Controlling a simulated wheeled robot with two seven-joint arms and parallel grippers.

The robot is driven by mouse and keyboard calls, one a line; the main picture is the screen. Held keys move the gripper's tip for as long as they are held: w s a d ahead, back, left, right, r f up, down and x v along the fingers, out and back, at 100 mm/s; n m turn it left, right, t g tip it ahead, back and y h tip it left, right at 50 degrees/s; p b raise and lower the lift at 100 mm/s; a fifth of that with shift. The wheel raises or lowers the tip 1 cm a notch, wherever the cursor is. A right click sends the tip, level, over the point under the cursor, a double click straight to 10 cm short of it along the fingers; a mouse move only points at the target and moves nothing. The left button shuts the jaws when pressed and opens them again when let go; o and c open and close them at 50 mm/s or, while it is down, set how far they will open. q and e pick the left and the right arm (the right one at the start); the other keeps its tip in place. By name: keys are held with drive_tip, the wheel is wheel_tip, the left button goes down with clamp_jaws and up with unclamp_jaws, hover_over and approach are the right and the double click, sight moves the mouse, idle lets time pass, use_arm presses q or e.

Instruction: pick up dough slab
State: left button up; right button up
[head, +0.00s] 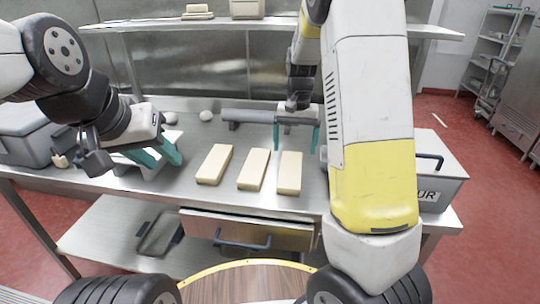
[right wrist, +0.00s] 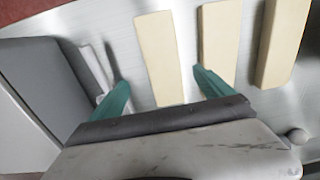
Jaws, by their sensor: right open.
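Three pale dough slabs lie side by side on the steel table: the left slab (head: 214,164), the middle slab (head: 254,169) and the right slab (head: 290,172). My right gripper (head: 296,136) is open and empty, just beyond the far end of the right slab. In the right wrist view, the right slab (right wrist: 160,57) lies ahead between the teal fingers (right wrist: 162,93), and one fingertip overlaps the end of the middle slab (right wrist: 219,45). The contact there cannot be told. My left gripper (head: 165,154) is open and empty, left of the left slab.
A grey roller-like cylinder (head: 250,116) lies behind the slabs. A pale ball (head: 206,115) sits near it. A grey flour bin (head: 445,188) stands at the table's right, another grey bin (head: 22,120) at the left. A drawer handle (head: 242,242) sticks out at the front.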

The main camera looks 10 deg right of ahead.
sight(290, 171)
drive_tip(key=shift+w+a+f, duration=0.2)
drive_tip(key=shift+w+f, duration=0.35)
drive_tip(key=shift+f, duration=0.2)
wheel_tip(290, 171, down, 7)
drive_tip(key=shift+s+a, duration=0.15)
drive_tip(key=shift+c, duration=0.2)
clamp_jaws()
drive_tip(key=shift+r, duration=0.1)
